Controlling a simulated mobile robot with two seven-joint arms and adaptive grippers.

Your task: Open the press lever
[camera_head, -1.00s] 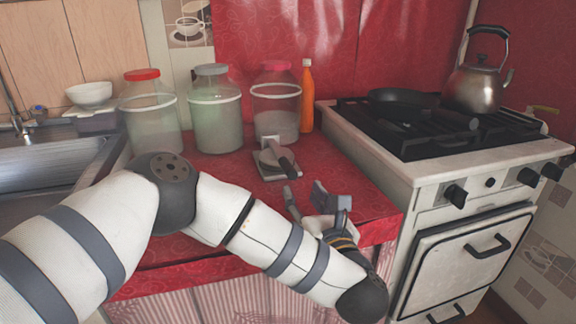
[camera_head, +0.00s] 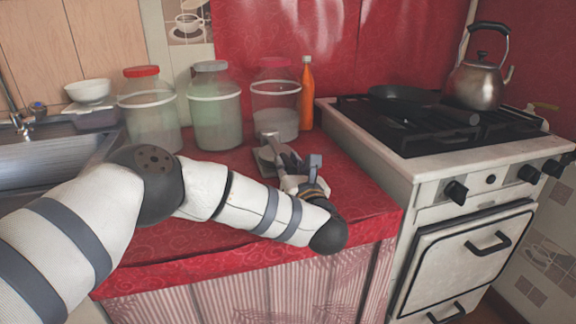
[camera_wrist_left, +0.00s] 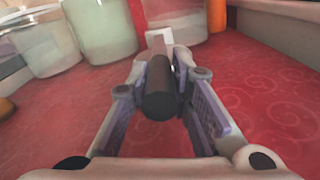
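My right gripper is not in view.
Several lidded jars (camera_head: 218,112) and an orange bottle (camera_head: 306,95) stand behind the press. The stove (camera_head: 440,130) with a pan (camera_head: 405,97) and kettle (camera_head: 478,82) is at the right. A sink (camera_head: 45,160) is at the left. The counter's front right (camera_head: 355,200) is clear.

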